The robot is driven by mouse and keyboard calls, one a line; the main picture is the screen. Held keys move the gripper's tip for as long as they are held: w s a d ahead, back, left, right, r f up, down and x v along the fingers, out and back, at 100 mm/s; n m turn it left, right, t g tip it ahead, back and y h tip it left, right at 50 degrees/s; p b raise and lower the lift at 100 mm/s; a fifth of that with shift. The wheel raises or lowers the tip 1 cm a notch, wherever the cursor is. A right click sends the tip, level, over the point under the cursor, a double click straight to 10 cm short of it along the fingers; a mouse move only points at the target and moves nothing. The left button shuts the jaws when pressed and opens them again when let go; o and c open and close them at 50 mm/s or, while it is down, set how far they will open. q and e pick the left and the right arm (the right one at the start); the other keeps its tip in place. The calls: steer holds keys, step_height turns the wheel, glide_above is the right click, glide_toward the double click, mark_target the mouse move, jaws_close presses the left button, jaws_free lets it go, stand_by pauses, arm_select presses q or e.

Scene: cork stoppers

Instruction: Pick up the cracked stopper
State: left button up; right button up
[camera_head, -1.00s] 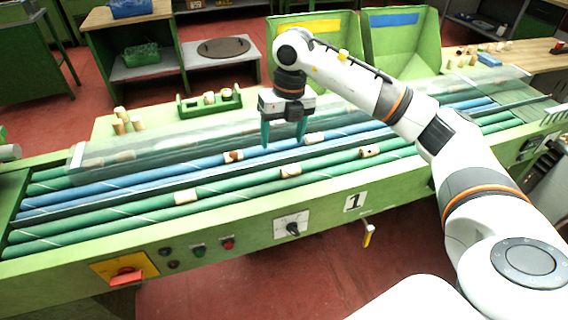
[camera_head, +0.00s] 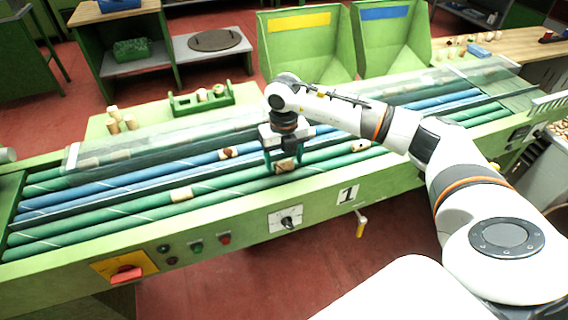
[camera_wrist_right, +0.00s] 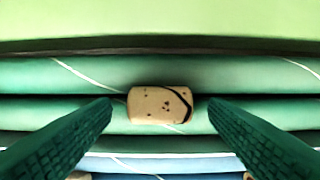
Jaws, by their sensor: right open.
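A light tan cork stopper (camera_wrist_right: 158,105) with dark specks and a dark curved, crack-like line near its right end lies on its side on the green rollers in the right wrist view. It also shows in the head view (camera_head: 285,165), partly covered by my gripper. My right gripper (camera_head: 283,161) is open just above it, with one finger on each side. In the right wrist view gaps show between both fingers and the stopper. Another stopper (camera_head: 227,153) with a dark mark lies on a blue roller. Plainer stoppers lie on green rollers, one at left (camera_head: 181,193) and one at right (camera_head: 360,145).
A clear cover (camera_head: 150,150) runs along the back of the roller table. Behind it are a green rack (camera_head: 188,104) with stoppers, standing corks (camera_head: 114,120), and two green bins with a yellow label (camera_head: 299,22) and a blue label (camera_head: 385,13). A control panel lines the front.

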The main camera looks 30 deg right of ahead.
steer(key=shift+f, duration=0.4)
steer(key=shift+c, duration=0.6)
steer(key=c, duration=0.9)
steer(key=shift+r, duration=0.1)
steer(key=shift+c, duration=0.2)
